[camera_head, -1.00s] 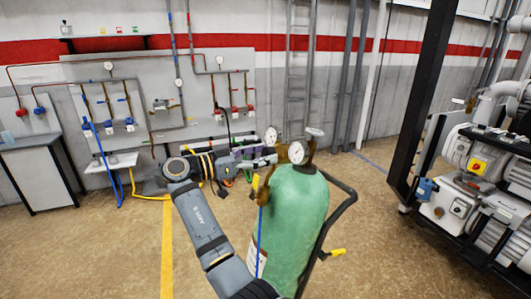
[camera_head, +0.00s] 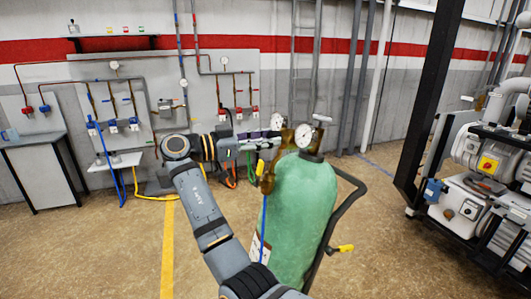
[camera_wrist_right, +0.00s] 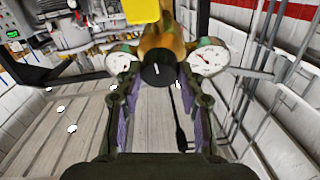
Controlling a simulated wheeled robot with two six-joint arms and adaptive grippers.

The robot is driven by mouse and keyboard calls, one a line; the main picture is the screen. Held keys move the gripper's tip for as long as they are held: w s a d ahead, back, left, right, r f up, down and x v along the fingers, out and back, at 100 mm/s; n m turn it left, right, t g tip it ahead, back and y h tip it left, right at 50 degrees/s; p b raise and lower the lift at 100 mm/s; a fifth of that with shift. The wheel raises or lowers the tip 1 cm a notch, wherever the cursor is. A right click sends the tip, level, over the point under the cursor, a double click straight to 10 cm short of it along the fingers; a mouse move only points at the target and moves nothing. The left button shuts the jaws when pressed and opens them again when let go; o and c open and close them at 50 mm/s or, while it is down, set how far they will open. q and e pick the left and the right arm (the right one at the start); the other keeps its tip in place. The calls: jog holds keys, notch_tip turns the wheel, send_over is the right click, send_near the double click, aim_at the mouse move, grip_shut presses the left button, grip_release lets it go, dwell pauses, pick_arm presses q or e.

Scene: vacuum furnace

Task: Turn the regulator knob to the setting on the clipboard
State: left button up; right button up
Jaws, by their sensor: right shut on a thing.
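The regulator knob (camera_wrist_right: 157,72) is a round black knob with a short white mark, nearly upright in the right wrist view. It sits on a brass regulator (camera_head: 267,180) on top of a green gas cylinder (camera_head: 305,205). Two white round gauges flank the knob; one gauge (camera_wrist_right: 208,61) is on the right. My right gripper (camera_wrist_right: 158,80) is shut on the knob, one finger on each side. In the head view my right gripper (camera_head: 262,143) reaches the regulator from the left. A white sheet (camera_head: 259,252) on the cylinder's side is partly hidden and unreadable. My left gripper is out of view.
A wall panel (camera_head: 165,75) with pipes and valves is behind, a grey table (camera_head: 38,165) at the left. Pump machinery (camera_head: 490,165) on a black frame is at the right. Floor at lower left is clear.

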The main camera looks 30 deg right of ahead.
dwell(0.3)
jog(key=o, duration=1.2)
jog(key=shift+d, duration=0.1)
jog(key=a, duration=0.4)
jog(key=w+a, duration=0.1)
jog(key=a, duration=0.3)
jog(key=w+a, duration=0.1)
jog(key=a, duration=0.3)
